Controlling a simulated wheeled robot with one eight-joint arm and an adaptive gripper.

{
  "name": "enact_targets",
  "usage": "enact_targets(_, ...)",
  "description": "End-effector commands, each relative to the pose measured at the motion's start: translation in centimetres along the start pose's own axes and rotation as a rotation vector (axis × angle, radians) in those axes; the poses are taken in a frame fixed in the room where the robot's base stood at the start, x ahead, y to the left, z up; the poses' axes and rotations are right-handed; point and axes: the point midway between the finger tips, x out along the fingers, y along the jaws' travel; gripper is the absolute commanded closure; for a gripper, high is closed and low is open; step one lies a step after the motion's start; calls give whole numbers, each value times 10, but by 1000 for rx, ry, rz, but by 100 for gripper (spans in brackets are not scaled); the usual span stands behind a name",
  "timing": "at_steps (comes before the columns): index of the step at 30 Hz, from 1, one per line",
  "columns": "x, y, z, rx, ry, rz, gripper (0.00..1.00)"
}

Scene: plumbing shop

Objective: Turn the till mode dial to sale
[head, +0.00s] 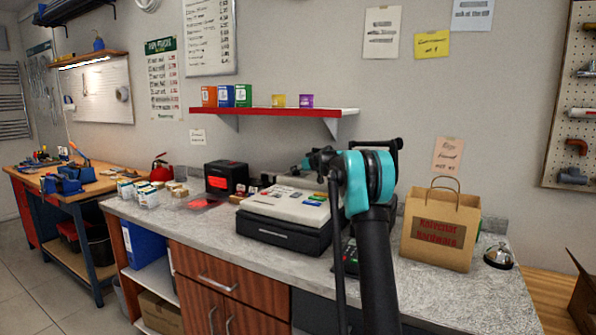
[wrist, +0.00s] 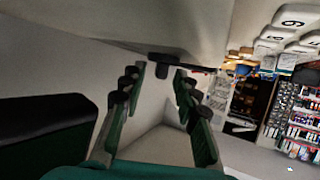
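The till (head: 285,212), a pale top with coloured keys over a black drawer, stands on the grey counter. My arm reaches up in front of its right side, and my gripper is mostly hidden behind the arm in the head view. In the wrist view my gripper (wrist: 160,74) is open, its two green and black fingers spread apart. A small dark piece (wrist: 165,58) on a pale surface shows just beyond and between the fingertips. It may be the mode dial, but I cannot make out its markings or setting. I cannot tell whether the fingers touch it.
Pale till keys (wrist: 300,38) show at the wrist view's upper right. A paper bag (head: 440,230) and a bell (head: 498,256) stand right of my arm. A card terminal (head: 348,257) is partly hidden behind it.

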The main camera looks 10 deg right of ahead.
Motion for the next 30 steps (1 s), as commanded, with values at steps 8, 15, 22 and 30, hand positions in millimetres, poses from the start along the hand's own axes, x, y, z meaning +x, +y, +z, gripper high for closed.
enact_targets(8,2,0,0,0,0,0,69)
enact_targets(15,2,0,0,0,0,0,94)
enact_targets(22,2,0,0,-1,0,0,100)
enact_targets(30,2,-1,0,8,-1,22,100)
